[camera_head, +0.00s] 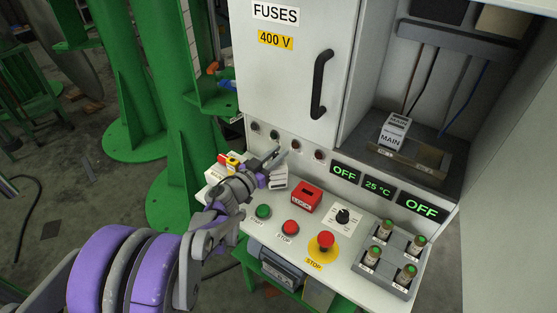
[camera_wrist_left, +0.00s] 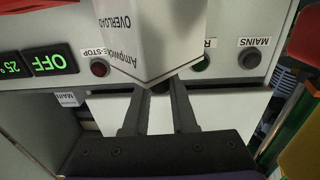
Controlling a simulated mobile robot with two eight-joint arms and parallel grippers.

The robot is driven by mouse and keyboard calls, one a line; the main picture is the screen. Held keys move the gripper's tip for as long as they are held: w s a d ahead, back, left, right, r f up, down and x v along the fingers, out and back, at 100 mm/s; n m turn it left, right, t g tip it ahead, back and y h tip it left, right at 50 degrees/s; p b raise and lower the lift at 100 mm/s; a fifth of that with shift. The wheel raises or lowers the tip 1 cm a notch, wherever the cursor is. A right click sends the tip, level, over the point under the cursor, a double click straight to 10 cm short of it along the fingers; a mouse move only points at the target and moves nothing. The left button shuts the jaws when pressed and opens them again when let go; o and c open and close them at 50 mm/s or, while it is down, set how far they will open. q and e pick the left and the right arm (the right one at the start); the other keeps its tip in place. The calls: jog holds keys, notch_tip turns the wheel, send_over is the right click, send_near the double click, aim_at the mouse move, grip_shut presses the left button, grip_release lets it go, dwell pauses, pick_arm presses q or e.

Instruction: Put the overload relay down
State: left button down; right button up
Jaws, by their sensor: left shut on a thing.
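The overload relay is a white box with dark lettering; it fills the top middle of the left wrist view (camera_wrist_left: 160,35), where "OVERLOAD" reads upside down. My left gripper (camera_wrist_left: 160,88) is shut on it, the two dark fingers meeting at its near end. In the head view my left gripper (camera_head: 268,163) is over the back left of the sloping console, with the white relay (camera_head: 279,182) showing just below the fingers. I cannot tell whether the relay touches the console. My right gripper is not in view.
The console (camera_head: 265,232) carries a red lock box (camera_head: 306,199), green and red buttons, a yellow-ringed stop button (camera_head: 325,242) and a rack of fuses (camera_head: 386,262). The FUSES door (camera_head: 290,80) is shut.

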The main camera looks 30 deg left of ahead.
pick_arm(q)
jog(key=shift+w+f, duration=0.1)
jog(key=shift+f, duration=0.8)
jog(key=shift+w+f+b, duration=0.15)
jog(key=shift+f+b, duration=0.05)
jog(key=shift+b, duration=0.1)
jog(key=shift+r, duration=0.1)
jog(key=shift+f, duration=0.2)
jog(key=c, duration=0.7)
grip_release()
jog(key=shift+r, duration=0.1)
